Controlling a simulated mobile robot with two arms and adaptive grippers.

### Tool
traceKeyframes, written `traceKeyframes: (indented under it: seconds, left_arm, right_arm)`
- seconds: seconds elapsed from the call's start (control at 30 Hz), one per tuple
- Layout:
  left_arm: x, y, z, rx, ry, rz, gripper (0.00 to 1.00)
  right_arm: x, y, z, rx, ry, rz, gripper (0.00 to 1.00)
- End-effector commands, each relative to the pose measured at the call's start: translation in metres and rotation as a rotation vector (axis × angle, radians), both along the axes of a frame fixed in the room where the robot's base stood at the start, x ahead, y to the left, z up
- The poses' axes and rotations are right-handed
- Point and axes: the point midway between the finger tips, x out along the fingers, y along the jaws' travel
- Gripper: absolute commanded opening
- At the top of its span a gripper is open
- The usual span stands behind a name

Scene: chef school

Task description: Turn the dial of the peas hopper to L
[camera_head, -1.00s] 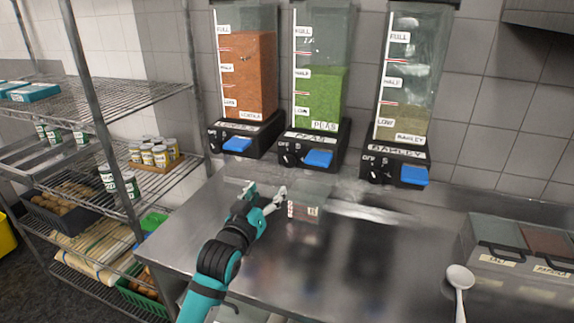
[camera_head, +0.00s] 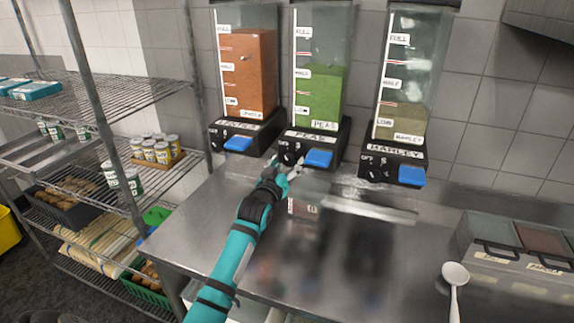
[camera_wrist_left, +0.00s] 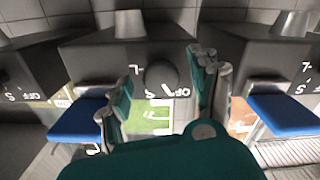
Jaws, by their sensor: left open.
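The peas hopper (camera_head: 318,95) is the middle dispenser on the wall, with green peas, a black base and a blue lever (camera_head: 318,158). Its dial (camera_head: 289,158) is on the left of the base, partly behind my left gripper (camera_head: 284,166). In the left wrist view, which looks upside down, the round black dial (camera_wrist_left: 162,73) shows between the two fingers of my left gripper (camera_wrist_left: 165,85). The fingers are open and the dial is not gripped. OFF, S and L marks show around it; its exact setting is unclear. My right gripper is not in view.
An orange-filled hopper (camera_head: 248,75) hangs on the left and the barley hopper (camera_head: 405,80) on the right, each with its own dial and blue lever. Below is a steel counter (camera_head: 330,250), mostly clear. A ladle (camera_head: 455,275) and lidded containers (camera_head: 515,250) are at the right.

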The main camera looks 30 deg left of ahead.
Motion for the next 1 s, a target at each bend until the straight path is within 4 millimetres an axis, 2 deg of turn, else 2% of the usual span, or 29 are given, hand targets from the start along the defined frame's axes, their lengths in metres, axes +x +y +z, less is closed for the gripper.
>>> traceKeyframes:
  seconds: [0.13,0.17,0.57,1.0]
  left_arm:
    - [-0.0001,0.0,-0.0001,0.0,0.0,0.0,0.62]
    - [-0.0002,0.0,-0.0001,0.0,0.0,0.0,0.59]
    - [-0.0004,0.0,-0.0002,0.0,0.001,0.0,0.07]
    - [-0.0005,0.0011,0.0004,0.099,0.025,0.001,0.07]
  right_arm:
    - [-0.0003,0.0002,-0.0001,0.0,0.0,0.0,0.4]
    - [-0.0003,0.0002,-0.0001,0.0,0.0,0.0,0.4]
    - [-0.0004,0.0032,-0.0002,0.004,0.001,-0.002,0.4]
    - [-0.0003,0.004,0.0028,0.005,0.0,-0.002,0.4]
